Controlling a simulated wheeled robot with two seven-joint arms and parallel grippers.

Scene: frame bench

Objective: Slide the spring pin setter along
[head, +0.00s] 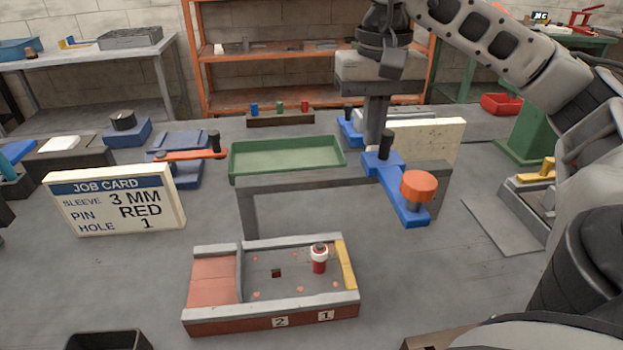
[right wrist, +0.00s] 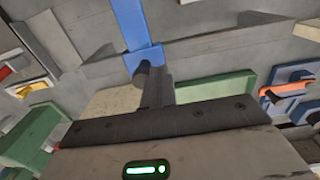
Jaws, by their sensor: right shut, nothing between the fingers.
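The setter has a blue slide (head: 408,205) on a dark rail frame (head: 290,184), with an upright black knob (head: 385,146) and an orange cap (head: 418,187) at its near end. In the right wrist view the blue slide (right wrist: 133,22) and black knob (right wrist: 142,74) show again. My right gripper (head: 374,143) is shut and empty, pointing down just behind the knob; I cannot tell whether they touch. A red pin with a white collar (head: 319,259) stands upright in the fixture (head: 270,322) near label 1. My left gripper is not in view.
A job card (head: 115,205) reads sleeve 3 MM, pin RED, hole 1. A green tray (head: 287,155) lies behind the rail frame, with an orange lever (head: 190,155) left of it. A cream panel (head: 440,140) stands behind the slide.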

